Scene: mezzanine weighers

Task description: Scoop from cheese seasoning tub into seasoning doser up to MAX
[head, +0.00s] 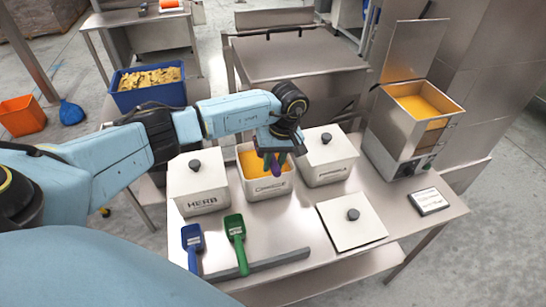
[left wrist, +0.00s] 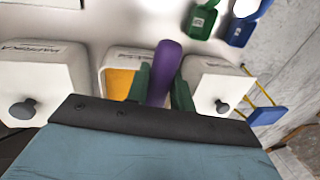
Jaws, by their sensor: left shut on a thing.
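The cheese seasoning tub (head: 267,187) is the open white middle tub, with orange powder inside; it also shows in the left wrist view (left wrist: 119,58). My left gripper (head: 273,158) is above this tub, pointing down. Its green fingers are shut on a purple scoop (left wrist: 164,70), whose handle shows between them. The scoop's bowl is hidden, so I cannot tell whether it touches powder. The seasoning doser (head: 395,125) is the steel box at the right with orange powder in its open top. Its MAX mark cannot be made out. My right gripper is not in view.
Lidded tubs stand either side: herb (head: 198,187) left, paprika (head: 327,160) right. A loose lid (head: 352,221) lies in front. A blue scoop (head: 193,240) and a green scoop (head: 236,240) lie at the front left. A small display (head: 428,201) sits at the right.

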